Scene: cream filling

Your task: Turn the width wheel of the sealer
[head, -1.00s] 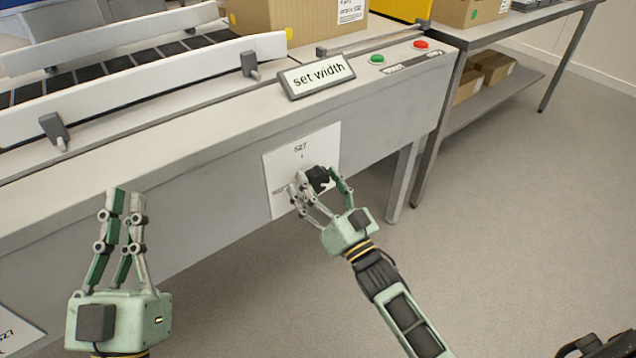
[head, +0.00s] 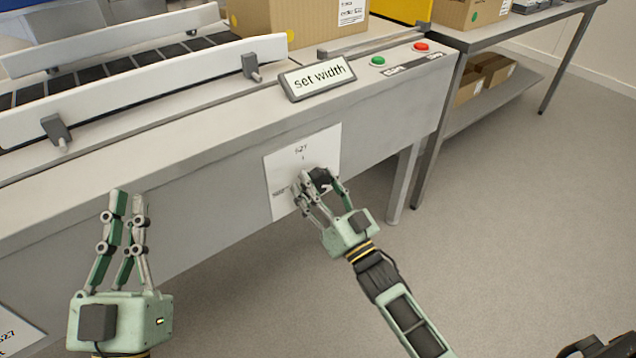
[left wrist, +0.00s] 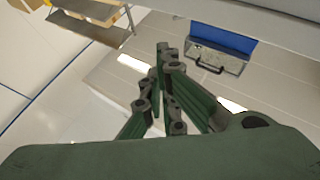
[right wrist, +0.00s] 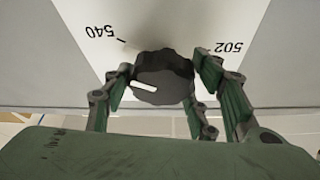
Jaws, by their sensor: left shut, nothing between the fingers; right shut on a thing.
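The width wheel (head: 321,177) is a black scalloped knob on a white dial plate (head: 328,146) on the front of the grey sealer (head: 205,182). In the right wrist view the wheel (right wrist: 163,80) shows a white mark pointing left in the picture, with the upside-down numbers 540 and 502 on the plate. My right gripper (head: 318,183) is shut on the wheel, with fingers on both sides of it. They partly cover it in the head view. My left gripper (head: 129,200) is shut and empty, in front of the sealer at the left, away from the wheel.
A "set width" sign (head: 317,77) stands on the sealer's top edge, with a green button (head: 378,61) and a red button (head: 421,46) to its right. White guide rails (head: 150,84) flank the belt. A side table holds boxes.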

